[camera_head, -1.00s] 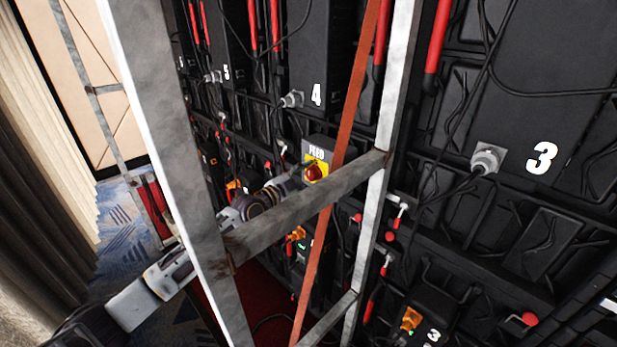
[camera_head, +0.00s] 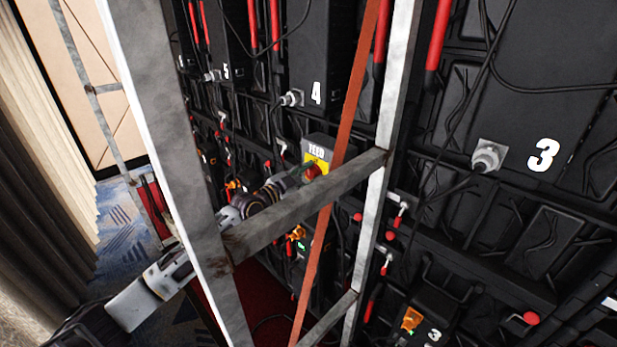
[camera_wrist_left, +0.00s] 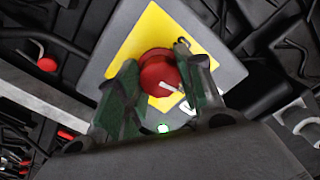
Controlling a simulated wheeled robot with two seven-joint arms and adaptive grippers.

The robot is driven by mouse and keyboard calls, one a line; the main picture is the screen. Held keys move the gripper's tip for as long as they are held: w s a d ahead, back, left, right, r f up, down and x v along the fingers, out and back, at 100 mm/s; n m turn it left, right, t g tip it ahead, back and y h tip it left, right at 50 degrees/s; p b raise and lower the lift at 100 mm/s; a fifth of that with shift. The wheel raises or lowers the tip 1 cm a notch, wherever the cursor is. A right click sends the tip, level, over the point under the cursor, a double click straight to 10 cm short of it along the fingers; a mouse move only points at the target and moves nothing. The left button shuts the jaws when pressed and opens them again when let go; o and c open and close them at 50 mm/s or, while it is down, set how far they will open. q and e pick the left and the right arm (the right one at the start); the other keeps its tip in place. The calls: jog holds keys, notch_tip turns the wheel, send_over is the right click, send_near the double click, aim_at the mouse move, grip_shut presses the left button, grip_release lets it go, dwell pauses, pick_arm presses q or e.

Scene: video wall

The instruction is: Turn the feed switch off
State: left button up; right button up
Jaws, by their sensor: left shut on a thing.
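The feed switch is a red rotary knob (camera_wrist_left: 160,72) on a yellow plate (camera_wrist_left: 143,32), set in a grey box (camera_head: 318,143) marked FEED in the head view. My left gripper (camera_wrist_left: 160,97) has its two green-padded fingers on either side of the knob and is shut on it. A light pointer mark shows on the knob, and a green light glows below it in the wrist view. In the head view the gripper reaches the knob (camera_head: 312,171) from the left, with the arm passing behind the metal frame. My right gripper is not in view.
A grey metal frame (camera_head: 290,207) with uprights and a crossbar stands in front of the wall. An orange-red strap (camera_head: 335,185) runs down past the box. Black panels with cables, red handles and numbers fill the wall. Curtains (camera_head: 40,170) hang at left.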

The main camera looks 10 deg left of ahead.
pick_arm(q)
jog(key=n, duration=0.4)
jog(key=shift+b, duration=0.3)
jog(key=n, duration=0.8)
jog(key=shift+p, duration=0.35)
jog(key=shift+n+p, duration=0.45)
jog(key=shift+n, duration=1.45)
jog(key=o, duration=1)
